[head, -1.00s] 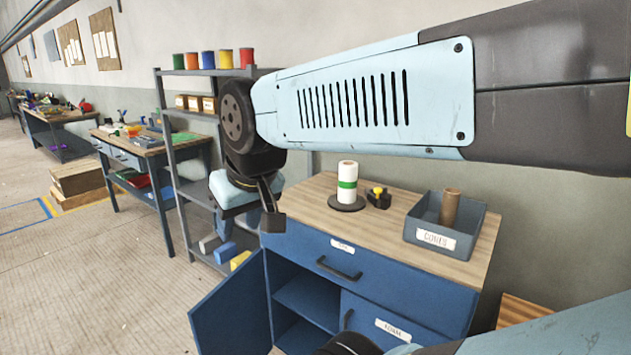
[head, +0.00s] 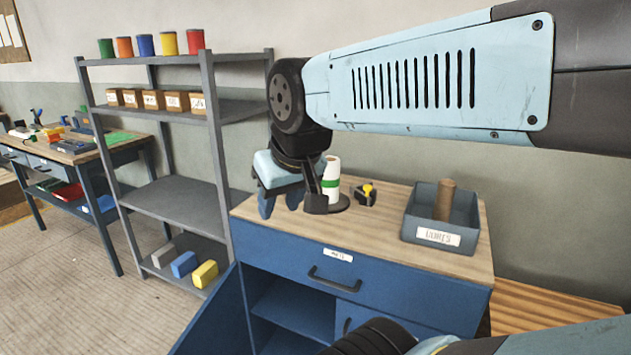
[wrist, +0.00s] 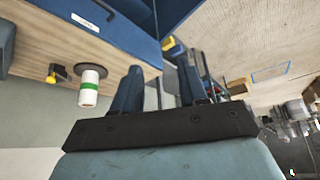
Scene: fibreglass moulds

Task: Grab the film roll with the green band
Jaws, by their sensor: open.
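The white film roll with the green band (head: 332,182) stands upright on a dark round base on the wooden top of the blue cabinet. In the head view a dark part of my wrist covers a little of its left side. The roll also shows in the wrist view (wrist: 90,87), left of my fingers. My gripper (head: 281,206) is open and empty, with its fingers apart and pointing down. In the head view it is left of the roll, near the cabinet top's left end. In the wrist view clear space separates the fingers (wrist: 160,88) from the roll.
A black and yellow tape dispenser (head: 366,194) sits just right of the roll. A grey bin (head: 440,236) holding a brown core stands further right. A grey shelf rack (head: 175,205) stands left of the cabinet. The cabinet's left door (head: 215,318) hangs open.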

